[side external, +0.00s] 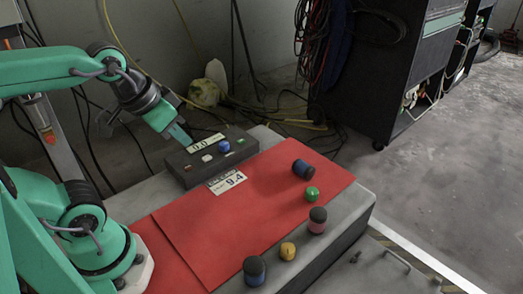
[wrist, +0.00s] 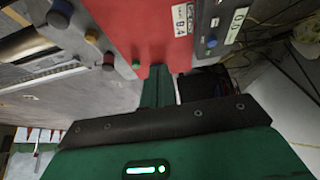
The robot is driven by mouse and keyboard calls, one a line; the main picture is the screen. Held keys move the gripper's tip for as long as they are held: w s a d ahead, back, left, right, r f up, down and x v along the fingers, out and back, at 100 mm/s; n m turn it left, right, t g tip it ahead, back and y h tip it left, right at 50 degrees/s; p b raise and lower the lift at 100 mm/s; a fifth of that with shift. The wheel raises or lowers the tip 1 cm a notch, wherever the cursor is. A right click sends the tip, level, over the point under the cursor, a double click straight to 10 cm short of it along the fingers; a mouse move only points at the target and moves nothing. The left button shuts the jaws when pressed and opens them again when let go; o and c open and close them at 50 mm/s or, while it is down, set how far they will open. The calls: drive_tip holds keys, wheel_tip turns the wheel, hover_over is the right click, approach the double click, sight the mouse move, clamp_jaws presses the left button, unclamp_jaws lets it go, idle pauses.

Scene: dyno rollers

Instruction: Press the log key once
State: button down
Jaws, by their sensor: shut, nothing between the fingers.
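A dark grey console box (side external: 232,158) stands at the back of the bench. On its top are a display reading 0.0 (side external: 207,142), a blue knob (side external: 223,146), a pale key (side external: 207,158) and a small green piece (side external: 241,141). No key lettering is readable, so I cannot tell which is the log key. My gripper (side external: 183,138) is shut and empty, at the console's back-left end near the display; contact is unclear. In the wrist view my gripper (wrist: 158,72) points toward the red mat, with the console (wrist: 207,38) and blue knob (wrist: 211,41) at upper right.
A placard reading 9.4 (side external: 226,181) is in front of the console. The red mat (side external: 235,225) is mostly clear.

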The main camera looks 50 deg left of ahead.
drive_tip(key=shift+w, duration=0.1)
drive_tip(key=n+t+y, duration=0.3)
drive_tip(key=n, duration=0.9)
hover_over(239, 142)
wheel_tip(239, 142, down, 10)
drive_tip(key=shift+r, duration=0.25)
drive_tip(key=shift+f, duration=0.1)
drive_tip(key=shift+f, duration=4.3)
